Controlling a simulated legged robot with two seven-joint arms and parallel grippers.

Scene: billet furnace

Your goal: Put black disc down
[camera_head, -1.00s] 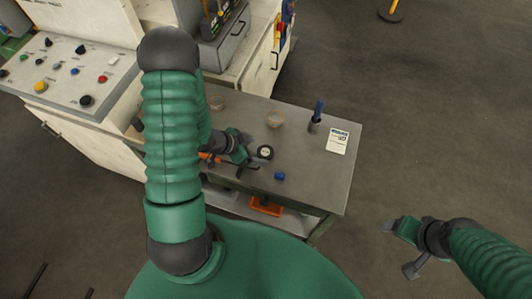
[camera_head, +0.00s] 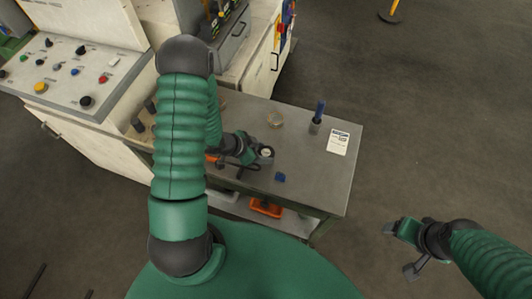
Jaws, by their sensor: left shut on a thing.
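The black disc (camera_head: 266,153), with a pale centre, is at the tip of my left gripper (camera_head: 261,155) over the grey table (camera_head: 315,180). My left gripper is shut on the disc. I cannot tell whether the disc touches the tabletop. My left arm hides part of the table's left side. My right gripper (camera_head: 399,249) is open and empty, over the floor to the right of the table.
A small blue piece (camera_head: 280,177) lies near the table's front edge. An orange bin (camera_head: 266,207) is on the lower shelf. A control panel (camera_head: 72,70) stands left.

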